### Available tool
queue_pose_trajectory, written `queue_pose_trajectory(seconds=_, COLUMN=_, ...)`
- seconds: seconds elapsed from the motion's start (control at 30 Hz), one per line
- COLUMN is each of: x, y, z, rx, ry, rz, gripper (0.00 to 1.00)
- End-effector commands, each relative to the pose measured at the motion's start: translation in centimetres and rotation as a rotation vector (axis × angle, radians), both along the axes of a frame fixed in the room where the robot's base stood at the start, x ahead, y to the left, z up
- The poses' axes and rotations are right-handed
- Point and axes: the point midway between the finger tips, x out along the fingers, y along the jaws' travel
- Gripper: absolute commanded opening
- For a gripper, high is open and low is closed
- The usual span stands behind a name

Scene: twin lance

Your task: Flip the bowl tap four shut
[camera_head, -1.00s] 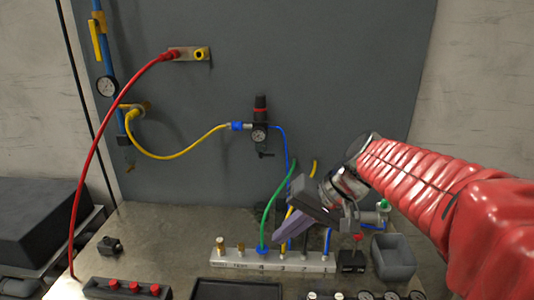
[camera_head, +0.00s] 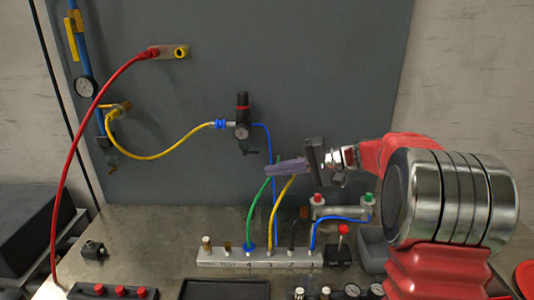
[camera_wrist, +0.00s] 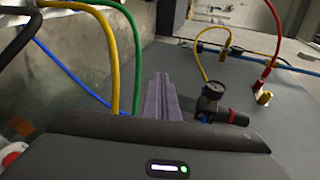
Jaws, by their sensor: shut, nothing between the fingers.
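A black regulator (camera_head: 242,112) with a round gauge hangs on the grey panel, and a small dark tap lever (camera_head: 250,152) sticks out below it. I cannot read any tap number. My gripper (camera_head: 268,170) is shut and empty, its purple fingers pointing left, just below and right of the regulator in the picture, by the hoses. In the wrist view the closed fingers (camera_wrist: 163,98) point toward the panel, with the regulator (camera_wrist: 230,117) to their right.
A manifold block (camera_head: 230,257) on the bench feeds the green hose (camera_head: 252,210), yellow hose (camera_head: 277,210) and blue hoses close to my gripper. A red hose (camera_head: 82,105) arcs at left. The panel's upper middle is clear.

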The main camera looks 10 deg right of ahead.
Motion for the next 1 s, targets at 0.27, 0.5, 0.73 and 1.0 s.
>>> queue_pose_trajectory(seconds=0.27, x=4.9, y=-4.9, z=-0.6, rx=0.173, ry=-0.08, rz=-0.065, gripper=0.0)
queue_pose_trajectory(seconds=0.5, x=7.2, y=-8.1, z=-1.0, rx=0.265, ry=-0.141, rz=-0.106, gripper=0.0)
queue_pose_trajectory(seconds=0.73, x=7.5, y=-8.5, z=-0.9, rx=0.279, ry=-0.153, rz=-0.113, gripper=0.0)
queue_pose_trajectory(seconds=1.0, x=7.6, y=-8.3, z=-0.9, rx=0.278, ry=-0.152, rz=-0.113, gripper=0.0)
